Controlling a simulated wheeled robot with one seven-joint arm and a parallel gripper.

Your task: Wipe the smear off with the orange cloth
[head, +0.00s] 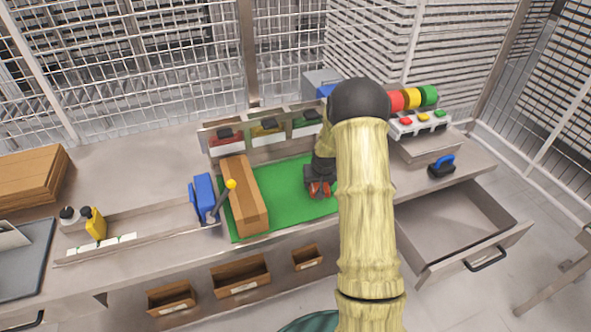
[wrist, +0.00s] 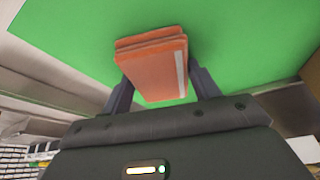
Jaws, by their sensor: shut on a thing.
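The orange cloth (wrist: 150,72) is a folded pad with a pale stripe near one edge. In the wrist view it sits between the two dark fingers of my gripper (wrist: 158,88), which is shut on it. In the head view my gripper (head: 319,188) is over the green mat (head: 288,205), right of the cardboard box, with a bit of orange-red at its fingertips. I cannot tell whether the cloth touches the mat. No smear shows on the visible green surface; my arm hides the mat's right part.
A long cardboard box (head: 246,196) lies on the mat's left side, beside a blue lever device with a yellow knob (head: 231,184). Labelled bins (head: 268,136) stand behind. At right are a button panel (head: 420,123), a blue-handled tool (head: 441,167) and an open, empty drawer (head: 455,220).

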